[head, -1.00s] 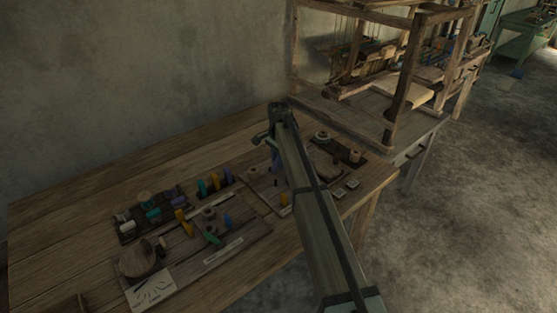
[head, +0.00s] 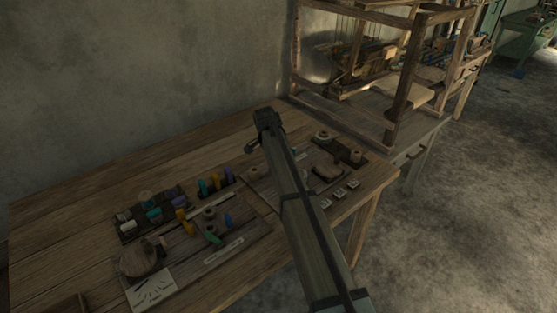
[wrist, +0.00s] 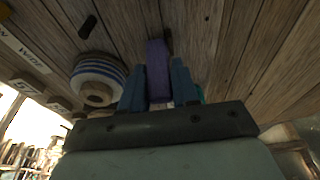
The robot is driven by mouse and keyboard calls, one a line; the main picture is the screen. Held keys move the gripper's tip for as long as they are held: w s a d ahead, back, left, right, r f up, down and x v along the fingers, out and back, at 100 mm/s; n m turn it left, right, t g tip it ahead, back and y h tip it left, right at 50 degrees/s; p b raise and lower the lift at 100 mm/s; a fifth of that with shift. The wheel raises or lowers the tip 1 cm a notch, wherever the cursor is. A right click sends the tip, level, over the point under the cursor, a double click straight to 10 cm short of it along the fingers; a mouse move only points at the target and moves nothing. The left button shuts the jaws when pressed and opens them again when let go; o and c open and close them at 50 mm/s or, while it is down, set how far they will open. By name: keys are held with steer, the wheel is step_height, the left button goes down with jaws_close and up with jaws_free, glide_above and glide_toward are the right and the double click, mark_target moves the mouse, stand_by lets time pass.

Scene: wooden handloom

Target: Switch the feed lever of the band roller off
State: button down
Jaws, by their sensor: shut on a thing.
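My gripper (wrist: 157,74) is shut on a purple upright piece (wrist: 157,62), with one blue finger on each side of it. I cannot tell for sure whether this piece is the feed lever. A blue-and-white striped roll (wrist: 97,78) with a tan core is beside the fingers in the wrist view; it may be the band roller. The purple piece is not clear there, and my arm hides part of the table.
The wooden table (head: 70,210) carries a tray of coloured spools (head: 152,213), a dark tray (head: 343,150) and small cards (head: 340,194). The wooden loom (head: 398,100) stands at the back right. The wall is behind. A label (wrist: 25,50) reads "WIDE". The table's left side is mostly clear.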

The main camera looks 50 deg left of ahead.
steer(key=t, duration=0.1)
steer(key=s+t, duration=0.1)
steer(key=shift+s+t, duration=0.25)
steer(key=shift+t, duration=0.15)
steer(key=shift+s+f+t, duration=0.1)
steer(key=shift+s+t, duration=0.25)
steer(key=shift+t, duration=0.65)
steer(key=shift+s+t, duration=0.35)
steer(key=shift+t, duration=0.65)
steer(key=c, duration=0.9)
jaws_free()
steer(key=v, duration=1.4)
steer(key=shift+f, duration=0.15)
